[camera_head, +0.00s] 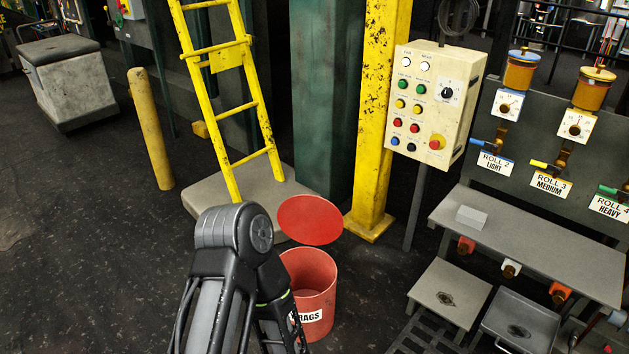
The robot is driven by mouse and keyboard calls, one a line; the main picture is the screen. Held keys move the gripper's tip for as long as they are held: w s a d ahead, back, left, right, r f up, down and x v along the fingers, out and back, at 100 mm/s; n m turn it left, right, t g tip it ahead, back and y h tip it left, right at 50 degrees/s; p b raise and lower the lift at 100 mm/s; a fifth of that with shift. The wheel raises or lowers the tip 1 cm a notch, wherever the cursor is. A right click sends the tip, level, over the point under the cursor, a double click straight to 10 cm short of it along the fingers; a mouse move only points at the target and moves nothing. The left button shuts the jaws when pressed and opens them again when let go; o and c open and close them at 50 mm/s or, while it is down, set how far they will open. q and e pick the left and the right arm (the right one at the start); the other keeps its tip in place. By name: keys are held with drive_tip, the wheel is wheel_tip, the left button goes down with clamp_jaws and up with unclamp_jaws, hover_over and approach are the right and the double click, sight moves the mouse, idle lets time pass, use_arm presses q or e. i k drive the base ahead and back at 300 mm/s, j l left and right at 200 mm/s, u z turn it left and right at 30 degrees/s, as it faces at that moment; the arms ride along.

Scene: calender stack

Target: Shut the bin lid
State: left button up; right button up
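The red bin (318,284) stands upright on the floor at the lower middle, with a white label reading "RAGS" on its front. Its round red lid (309,219) is open, raised above and behind the rim, so the inside of the bin shows. A dark arm of mine rises from the bottom edge, bends at a joint left of the lid and runs back down in front of the bin's left side. It covers part of the bin and label. No gripper fingers show in the head view.
A control box (434,104) and a yellow post (376,110) stand behind the bin. A yellow ladder (229,95) rests on a low grey plinth (203,198). A grey bench (540,248) with valves and trays is on the right. Open floor (90,250) lies left.

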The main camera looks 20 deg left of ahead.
sight(307, 219)
drive_tip(key=i+u, duration=0.1)
drive_tip(key=i, duration=0.7)
drive_tip(key=i+u, duration=0.15)
drive_tip(key=i, duration=0.6)
drive_tip(key=i+l+u, duration=0.1)
drive_tip(key=i, duration=0.7)
